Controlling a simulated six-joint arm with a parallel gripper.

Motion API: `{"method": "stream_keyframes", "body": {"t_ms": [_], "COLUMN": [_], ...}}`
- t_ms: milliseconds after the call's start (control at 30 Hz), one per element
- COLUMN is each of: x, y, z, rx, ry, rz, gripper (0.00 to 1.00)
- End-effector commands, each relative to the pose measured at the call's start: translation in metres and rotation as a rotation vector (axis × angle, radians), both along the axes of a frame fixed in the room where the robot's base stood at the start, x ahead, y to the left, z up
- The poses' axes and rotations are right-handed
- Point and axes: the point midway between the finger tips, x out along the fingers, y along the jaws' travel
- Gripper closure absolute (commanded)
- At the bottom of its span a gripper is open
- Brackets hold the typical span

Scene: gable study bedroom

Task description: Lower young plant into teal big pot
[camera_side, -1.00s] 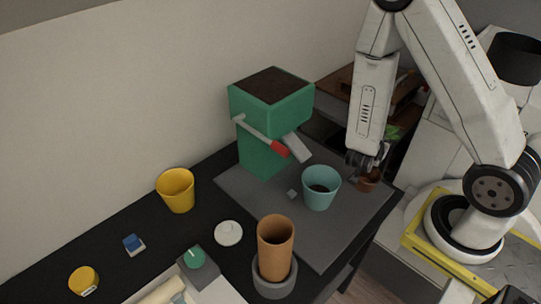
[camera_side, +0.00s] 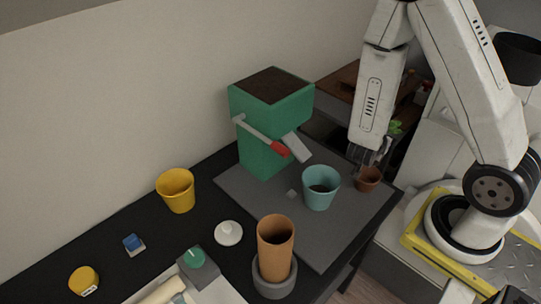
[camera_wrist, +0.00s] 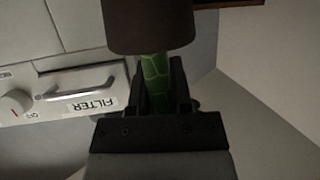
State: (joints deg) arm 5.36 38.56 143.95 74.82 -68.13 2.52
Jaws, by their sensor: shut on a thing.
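The young plant shows in the wrist view as a green stem (camera_wrist: 155,70) with a dark brown root plug (camera_wrist: 150,27) at its end. My gripper (camera_wrist: 157,88) is shut on the stem, a finger on each side. The teal pot stands upright on the grey mat, with something dark inside.
An orange-brown cylinder (camera_side: 275,248) in a grey holder stands in front.

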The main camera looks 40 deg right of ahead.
Motion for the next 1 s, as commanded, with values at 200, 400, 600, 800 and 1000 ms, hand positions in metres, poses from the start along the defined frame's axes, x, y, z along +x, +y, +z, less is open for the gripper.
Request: {"method": "stream_keyframes", "body": {"t_ms": [200, 400, 600, 800, 1000], "x": [0.002, 0.008, 0.016, 0.025, 0.035], "y": [0.004, 0.015, 0.034, 0.056, 0.081], "z": [0.004, 0.014, 0.03, 0.044, 0.05], "rx": [-0.001, -0.002, -0.001, 0.001, 0.0], "ry": [-0.001, -0.003, -0.004, -0.005, -0.003], "rz": [0.003, 0.004, 0.005, 0.004, 0.004], "gripper": [1.0, 1.0, 1.0, 1.0, 1.0]}}
